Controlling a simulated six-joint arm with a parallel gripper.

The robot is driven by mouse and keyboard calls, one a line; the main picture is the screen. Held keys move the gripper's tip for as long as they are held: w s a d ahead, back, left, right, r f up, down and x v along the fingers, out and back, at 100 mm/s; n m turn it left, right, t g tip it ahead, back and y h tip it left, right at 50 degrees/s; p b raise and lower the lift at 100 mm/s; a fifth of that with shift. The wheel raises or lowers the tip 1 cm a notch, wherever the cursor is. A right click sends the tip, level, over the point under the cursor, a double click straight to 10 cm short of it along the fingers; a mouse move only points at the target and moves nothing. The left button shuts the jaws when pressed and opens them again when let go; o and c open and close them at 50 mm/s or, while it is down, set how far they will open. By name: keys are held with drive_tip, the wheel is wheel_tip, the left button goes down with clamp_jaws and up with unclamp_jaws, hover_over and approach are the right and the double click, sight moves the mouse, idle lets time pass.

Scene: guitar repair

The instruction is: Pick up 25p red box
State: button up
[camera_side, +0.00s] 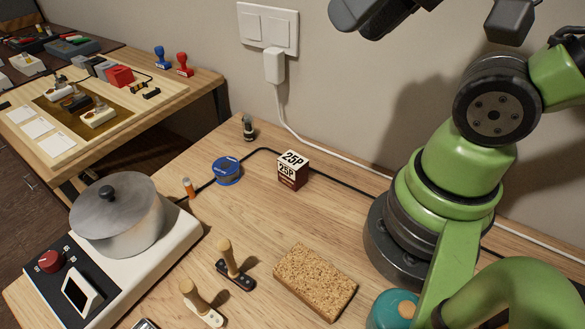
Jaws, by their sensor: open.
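The 25p red box (291,180) stands on the wooden table, left of my arm's base. It is a small cube with a white top and upper band marked "25P" and dark red-brown lower sides. Dark parts at the top edge look like the two jaws of my gripper (438,16), spread apart and partly cut off by the frame. They are high above the table, up and to the right of the box in the picture, and clear of it. I see nothing held between them.
A black cable (343,181) runs close behind the box. A blue round tin (227,171) lies left of it. A cork block (315,283), two wooden-handled stamps (234,266) and a hotplate with a pot (116,217) stand nearer the front. The table around the box's front is clear.

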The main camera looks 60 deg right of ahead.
drive_tip(key=shift+o, duration=0.2)
drive_tip(key=o, duration=0.5)
drive_tip(key=shift+w, duration=0.1)
drive_tip(key=n+g+h, duration=0.1)
drive_tip(key=g+h, duration=0.1)
drive_tip(key=g, duration=0.3)
hover_over(291, 158)
drive_tip(key=a, duration=0.1)
wheel_tip(291, 158, down, 11)
drive_tip(key=f, duration=0.4)
drive_tip(key=f+n+g, duration=0.1)
drive_tip(key=f, duration=0.4)
drive_tip(key=d+f+g, duration=0.1)
drive_tip(key=f, duration=0.3)
drive_tip(key=shift+w+f, duration=0.3)
drive_tip(key=shift+w, duration=0.05)
drive_tip(key=shift+s+f, duration=0.2)
drive_tip(key=shift+f, duration=1.3)
drive_tip(key=shift+s+f, duration=0.15)
drive_tip(key=shift+f, duration=1.3)
